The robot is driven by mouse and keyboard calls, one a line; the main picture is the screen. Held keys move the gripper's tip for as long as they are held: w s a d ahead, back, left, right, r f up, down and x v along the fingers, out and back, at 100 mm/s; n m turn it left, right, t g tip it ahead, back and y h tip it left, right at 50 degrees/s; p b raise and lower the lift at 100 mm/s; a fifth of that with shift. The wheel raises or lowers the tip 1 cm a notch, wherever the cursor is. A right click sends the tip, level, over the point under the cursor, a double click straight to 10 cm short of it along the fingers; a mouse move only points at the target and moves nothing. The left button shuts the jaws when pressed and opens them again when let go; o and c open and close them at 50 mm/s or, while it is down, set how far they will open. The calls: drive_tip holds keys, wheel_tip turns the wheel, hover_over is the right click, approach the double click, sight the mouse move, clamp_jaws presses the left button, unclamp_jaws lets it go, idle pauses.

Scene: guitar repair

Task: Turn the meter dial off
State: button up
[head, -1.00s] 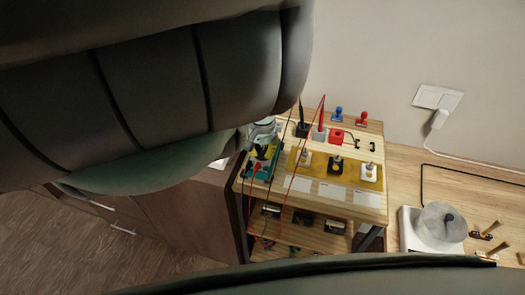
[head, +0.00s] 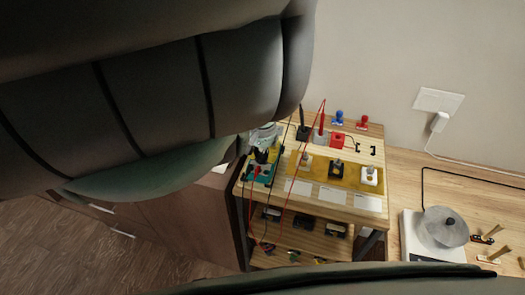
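The meter (head: 256,174), a teal-edged device with red and black leads plugged in, lies at the left end of the wooden bench top. Its dial cannot be made out; the upper part of the meter is covered. My gripper (head: 262,155) is small in view, a pale body with dark tips, right over the meter's upper part. Whether it touches the meter, and how far its fingers are apart, cannot be told. My own arm fills the upper left and hides much around it.
A black probe (head: 303,132) and a red probe (head: 321,126) stand in holders behind the meter, their thin leads hanging across the bench front. A yellow strip (head: 319,171) carries several switches and jacks. A white turntable-like device (head: 434,236) stands on the right table.

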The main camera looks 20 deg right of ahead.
sight(262, 155)
wheel_tip(262, 155, up, 6)
drive_tip(key=shift+w, duration=0.1)
drive_tip(key=shift+r, duration=0.75)
